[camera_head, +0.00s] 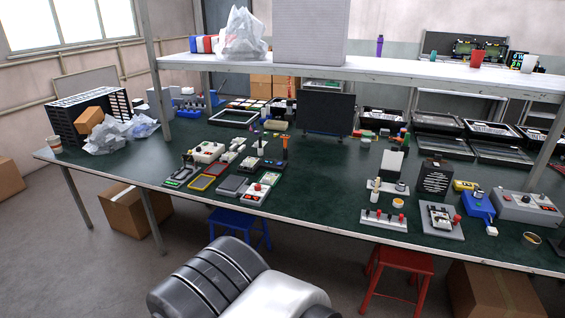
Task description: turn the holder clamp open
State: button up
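I cannot tell for sure which item is the holder clamp. On the right of the green workbench (330,205), a grey base fixture (437,228) with a red ball knob (456,219) stands near the front edge. A blue device (478,205) stands to its right. To its left is a pale base (372,221) with several red-tipped parts. Whether any clamp is open or shut is too small to tell. My gripper is not in view; only a silver and white part of my arm shows at the bottom, apart from the bench.
A white shelf (390,67) on posts overhangs the bench. A dark monitor (325,111) stands mid-bench. Grey control boxes (527,207) and small fixtures crowd the surface. A red stool (397,260), a blue stool (236,222) and cardboard boxes (135,212) stand below. The bench's front middle is clear.

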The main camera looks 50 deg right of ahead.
aim_at(457, 218)
jog(key=i+l+z, duration=0.25)
jog(key=z, duration=0.25)
jog(key=i+l+z, duration=0.15)
jog(key=z, duration=0.3)
jog(key=i+z, duration=0.5)
jog(key=k+j, duration=0.05)
jog(key=k, duration=0.05)
